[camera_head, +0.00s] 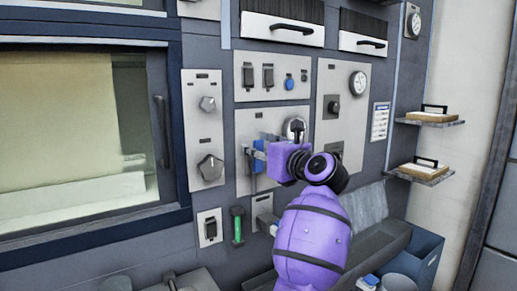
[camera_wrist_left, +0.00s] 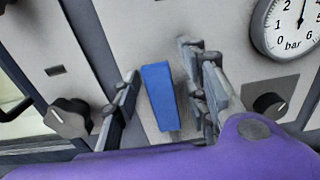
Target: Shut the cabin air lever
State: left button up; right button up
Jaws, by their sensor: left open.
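A blue lever handle (camera_wrist_left: 160,97) sits on a pale panel in the left wrist view. My left gripper (camera_head: 254,156) is at this panel. In the wrist view its open fingers (camera_wrist_left: 163,92) stand on either side of the blue handle, with gaps to both. I cannot tell how deep they reach around it. My right gripper is not in view.
A pressure gauge (camera_wrist_left: 296,25) and dark knob (camera_wrist_left: 270,105) are right of the lever in the wrist view; another knob (camera_wrist_left: 68,118) is left. In the head view a green handle (camera_head: 237,225) is below left, a window (camera_head: 85,120) left, and shelves (camera_head: 430,122) right.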

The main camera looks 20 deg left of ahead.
pick_arm(q)
jog(key=shift+c, duration=0.3)
jog(key=c, duration=0.9)
grip_shut()
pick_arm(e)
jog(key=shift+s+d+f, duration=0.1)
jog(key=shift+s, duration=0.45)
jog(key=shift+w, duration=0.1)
